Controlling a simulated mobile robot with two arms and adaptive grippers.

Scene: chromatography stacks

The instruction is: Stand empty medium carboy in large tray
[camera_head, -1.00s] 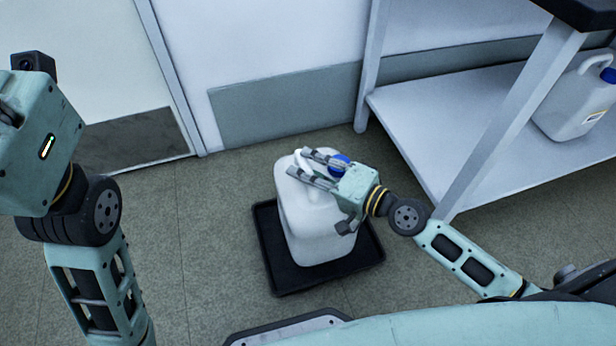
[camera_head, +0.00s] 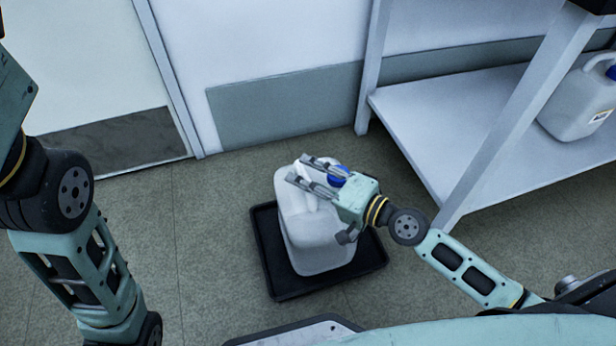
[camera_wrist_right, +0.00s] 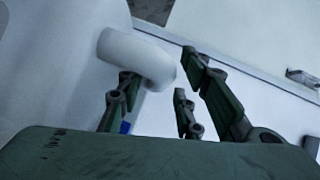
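The white carboy (camera_head: 318,240) with a blue cap (camera_head: 338,174) stands in the black tray (camera_head: 290,288) on the floor and looks upright. My right gripper (camera_head: 299,169) is above the carboy's top, with its two fingers spread apart over the handle side. In the right wrist view, the carboy's pale handle (camera_wrist_right: 140,58) shows between the parted fingers (camera_wrist_right: 160,92), with no clear grip on it. The gripper hides part of the carboy's top. My left arm is at the left edge of the head view, and its fingers are out of the picture.
A second carboy (camera_head: 578,105) with a blue cap and a label stands on the low shelf (camera_head: 440,125) at the right. The shelf's slanting leg (camera_head: 500,125) is near my right arm. Floor (camera_head: 205,245) left of the tray is clear.

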